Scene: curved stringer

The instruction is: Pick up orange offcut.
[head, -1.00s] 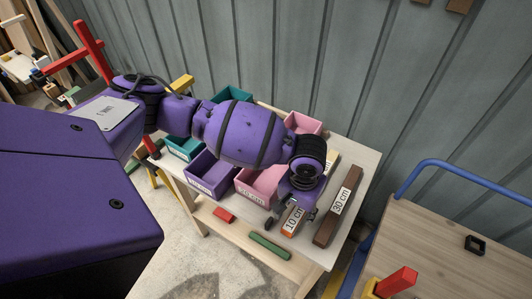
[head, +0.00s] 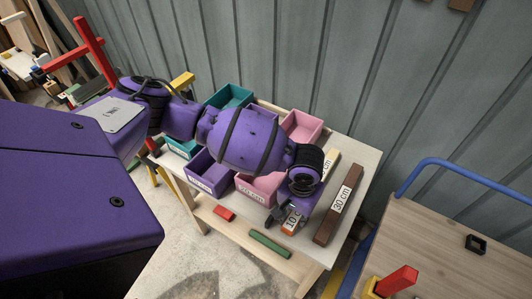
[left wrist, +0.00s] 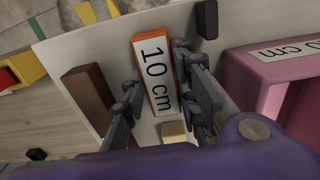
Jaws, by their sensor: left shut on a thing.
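The orange offcut (head: 290,219) is a short block with a white "10 cm" label, at the front right of the table. In the left wrist view the orange offcut (left wrist: 153,72) lies between the two fingers. I cannot tell whether the block still touches the tabletop. My right gripper is not in view.
A brown 30 cm block (head: 338,205) lies just right of the offcut. A pale block (head: 330,164) is behind. Pink (head: 303,126), purple (head: 207,178) and teal (head: 229,95) bins stand to the left. A wooden cart (head: 450,220) is at right.

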